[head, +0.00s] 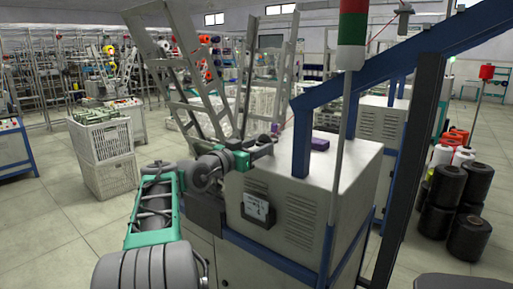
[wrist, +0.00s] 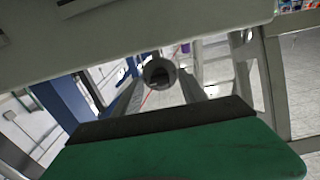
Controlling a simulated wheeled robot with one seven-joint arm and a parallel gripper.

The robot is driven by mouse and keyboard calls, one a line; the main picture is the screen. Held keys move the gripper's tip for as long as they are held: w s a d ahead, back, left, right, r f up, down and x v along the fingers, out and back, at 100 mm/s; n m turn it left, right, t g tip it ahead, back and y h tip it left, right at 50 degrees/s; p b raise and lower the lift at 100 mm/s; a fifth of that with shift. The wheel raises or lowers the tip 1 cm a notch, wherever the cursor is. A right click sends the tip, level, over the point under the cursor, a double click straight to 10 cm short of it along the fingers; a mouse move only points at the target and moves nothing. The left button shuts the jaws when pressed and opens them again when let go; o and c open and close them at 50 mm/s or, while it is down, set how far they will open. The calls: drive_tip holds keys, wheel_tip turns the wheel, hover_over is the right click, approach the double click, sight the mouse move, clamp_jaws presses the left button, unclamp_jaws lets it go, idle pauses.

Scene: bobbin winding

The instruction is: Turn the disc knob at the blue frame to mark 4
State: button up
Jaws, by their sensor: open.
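A small dark panel with a white plate (head: 257,210) is on the front face of the grey machine cabinet (head: 345,165), just above a blue frame rail (head: 262,252). A small dark detail shows on the plate; I cannot make out a disc knob or read marks. My gripper (head: 264,147) is open at the cabinet's upper left corner, above the panel and apart from it. In the wrist view, a green and black part of my gripper fills the bottom. A round grey end (wrist: 159,73) shows beyond it; I cannot tell what it is.
A blue beam (head: 390,65) slopes above the cabinet, with a grey post and a red-green lamp (head: 352,30) in front. A purple item (head: 320,144) lies on the cabinet top. White crates (head: 103,150) stand left, black spools (head: 468,235) right.

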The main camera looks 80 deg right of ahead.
drive_tip(key=v, duration=0.7)
drive_tip(key=shift+w+a, duration=0.2)
drive_tip(key=shift+a, duration=0.05)
drive_tip(key=w+a+n+t+y+p, duration=0.1)
drive_tip(key=w+a+n+t+p, duration=0.3)
drive_tip(key=w, duration=0.4)
drive_tip(key=w+a+n+t+y+p, duration=0.2)
drive_tip(key=w+a+t+p, duration=0.25)
drive_tip(key=w, duration=0.45)
drive_tip(key=w+a+f+n+t+y+p, duration=0.1)
drive_tip(key=w+a+n+t+y+p, duration=0.2)
drive_tip(key=a, duration=0.4)
drive_tip(key=w+a+f+n+y+p, duration=0.1)
drive_tip(key=w+a+n+p, duration=0.15)
drive_tip(key=w+a, duration=0.3)
drive_tip(key=a+f+n+t+y+p, duration=0.15)
drive_tip(key=a+n+y+p, duration=0.4)
drive_tip(key=a, duration=1.05)
drive_tip(key=s+a+f+n+g+y+p, duration=0.1)
drive_tip(key=s+a+n+y+p, duration=0.1)
drive_tip(key=a, duration=0.7)
drive_tip(key=s+a+f+n+g+y+p, duration=0.1)
drive_tip(key=s+a+n+y+p, duration=0.1)
drive_tip(key=s+a, duration=0.4)
drive_tip(key=a+n+p, duration=0.1)
drive_tip(key=a+n, duration=0.1)
drive_tip(key=a, duration=0.1)
drive_tip(key=shift+a+g+p, duration=0.25)
drive_tip(key=shift+g+p, duration=0.1)
drive_tip(key=shift+g, duration=0.05)
